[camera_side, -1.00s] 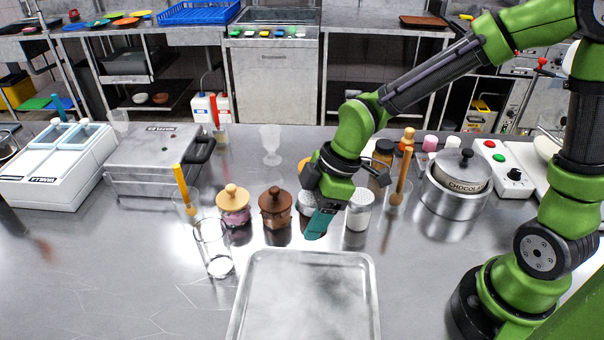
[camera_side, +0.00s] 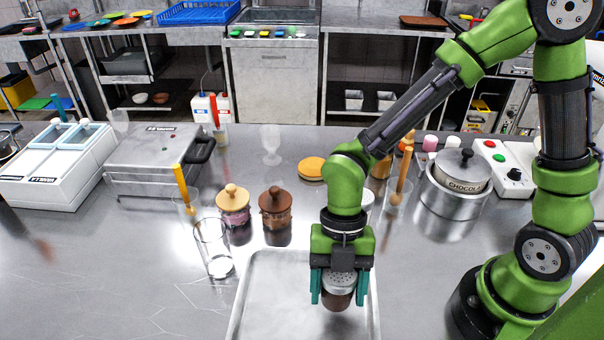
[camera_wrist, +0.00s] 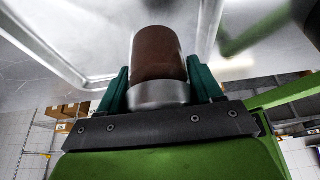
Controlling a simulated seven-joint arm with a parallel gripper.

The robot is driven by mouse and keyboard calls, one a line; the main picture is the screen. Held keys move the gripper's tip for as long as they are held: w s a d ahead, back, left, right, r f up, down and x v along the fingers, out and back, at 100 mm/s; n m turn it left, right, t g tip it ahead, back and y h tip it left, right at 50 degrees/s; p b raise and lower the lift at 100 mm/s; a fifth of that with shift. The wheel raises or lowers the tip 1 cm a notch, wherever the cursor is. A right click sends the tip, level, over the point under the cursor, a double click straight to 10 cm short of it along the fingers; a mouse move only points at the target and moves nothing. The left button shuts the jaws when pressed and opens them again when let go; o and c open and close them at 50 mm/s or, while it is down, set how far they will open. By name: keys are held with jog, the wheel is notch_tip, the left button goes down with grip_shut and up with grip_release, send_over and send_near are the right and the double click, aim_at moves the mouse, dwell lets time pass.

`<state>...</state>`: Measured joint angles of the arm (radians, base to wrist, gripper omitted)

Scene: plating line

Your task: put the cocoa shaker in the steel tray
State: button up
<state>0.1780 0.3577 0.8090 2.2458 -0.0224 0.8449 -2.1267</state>
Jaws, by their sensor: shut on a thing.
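The cocoa shaker (camera_side: 338,290) has a perforated metal lid and a dark brown body. My gripper (camera_side: 336,284) is shut on it and holds it upright over the right part of the steel tray. In the wrist view the brown shaker (camera_wrist: 158,55) sits between the teal fingers (camera_wrist: 158,88), which grip it near its metal lid. The steel tray (camera_side: 270,290) lies at the front centre, empty in the part that shows. My gripper and the shaker hide part of its right side. I cannot tell whether the shaker's base touches the tray.
A clear glass (camera_side: 213,248) stands just left of the tray. Behind it are a pink jar with a cream lid (camera_side: 233,204) and a brown-lidded jar (camera_side: 275,208). A steel chocolate pot (camera_side: 456,188) stands at the right.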

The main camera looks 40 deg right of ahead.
aim_at(336, 299)
jog(key=shift+f, duration=1.75)
jog(key=o, duration=1.2)
jog(key=shift+f, duration=0.15)
jog(key=shift+c, duration=0.2)
jog(key=v, duration=1.2)
jog(key=d+r+m+t, duration=0.5)
jog(key=d+m, duration=0.2)
jog(key=m, duration=0.8)
jog(key=d+r+m+t+h, duration=0.1)
jog(key=d+r+m+t, duration=0.4)
jog(key=m, duration=1.1)
jog(key=s+d+r, duration=0.1)
jog(key=d, duration=0.2)
